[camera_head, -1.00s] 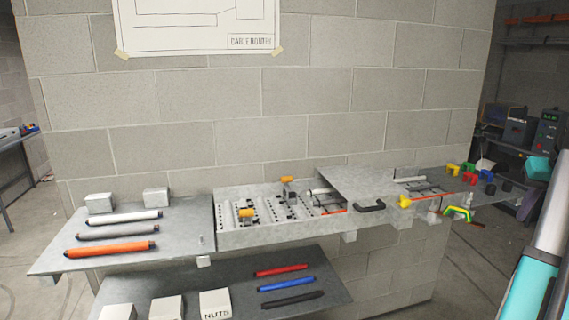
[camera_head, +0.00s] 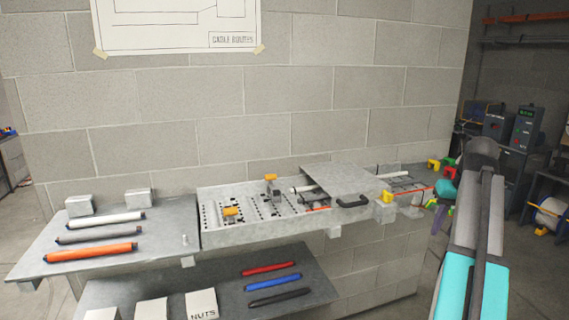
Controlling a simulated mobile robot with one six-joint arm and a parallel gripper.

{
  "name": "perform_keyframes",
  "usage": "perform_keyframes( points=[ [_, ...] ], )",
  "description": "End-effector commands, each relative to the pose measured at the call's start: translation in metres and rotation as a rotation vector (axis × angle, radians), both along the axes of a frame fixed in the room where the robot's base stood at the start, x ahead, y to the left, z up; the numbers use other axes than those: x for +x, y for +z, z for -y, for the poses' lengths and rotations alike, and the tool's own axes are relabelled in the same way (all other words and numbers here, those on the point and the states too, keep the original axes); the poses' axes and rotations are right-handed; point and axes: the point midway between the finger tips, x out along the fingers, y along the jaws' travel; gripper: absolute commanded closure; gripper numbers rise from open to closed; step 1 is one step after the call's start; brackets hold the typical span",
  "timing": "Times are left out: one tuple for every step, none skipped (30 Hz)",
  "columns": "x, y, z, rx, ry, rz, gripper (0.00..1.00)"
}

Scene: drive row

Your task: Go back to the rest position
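My arm (camera_head: 475,240), grey and turquoise, rises at the right of the head view and points away from me, in front of the right end of the bench. A turquoise part (camera_head: 446,188) shows beside its far end. The fingertips are not clearly visible, so I cannot see whether my gripper is open or shut or holds anything. The grey drive-row tray (camera_head: 262,238) with perforated plates and orange-topped parts (camera_head: 231,211) is left of the arm, under a partly covering metal lid (camera_head: 345,181) with a black handle (camera_head: 353,203).
A left shelf (camera_head: 150,240) holds white, grey and orange rods. A lower shelf (camera_head: 320,290) carries red, blue and black rods and boxes, one marked NUTS (camera_head: 201,305). Yellow, red and green clips lie near my arm. Floor is open at right, before a cable spool (camera_head: 548,212).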

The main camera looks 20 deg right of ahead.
Motion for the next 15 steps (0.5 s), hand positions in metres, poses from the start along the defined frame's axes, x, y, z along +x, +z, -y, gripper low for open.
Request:
perform_keyframes(
  points=[
    [0.011, -0.019, -0.011, 0.020, 0.023, -0.017, 0.71],
    [0.016, -0.029, -0.016, 0.029, 0.035, -0.026, 0.71],
    [0.023, -0.041, -0.024, 0.042, 0.050, -0.038, 0.71],
    [0.028, -0.051, -0.030, 0.052, 0.061, -0.048, 0.71],
    [0.032, -0.060, -0.036, 0.060, 0.073, -0.057, 0.71],
    [0.038, -0.072, -0.044, 0.072, 0.087, -0.069, 0.71],
    [0.042, -0.082, -0.050, 0.081, 0.097, -0.079, 0.71],
    [0.046, -0.091, -0.056, 0.089, 0.109, -0.088, 0.71],
    [0.051, -0.104, -0.064, 0.101, 0.122, -0.101, 0.71],
    [0.054, -0.113, -0.070, 0.108, 0.133, -0.110, 0.71],
    [0.058, -0.122, -0.077, 0.116, 0.144, -0.120, 0.71],
    [0.062, -0.134, -0.085, 0.126, 0.157, -0.132, 0.71],
    [0.065, -0.143, -0.092, 0.133, 0.167, -0.142, 0.71],
    [0.068, -0.152, -0.098, 0.140, 0.178, -0.150, 0.71],
    [0.071, -0.165, -0.107, 0.149, 0.191, -0.163, 0.71]
  ],
)
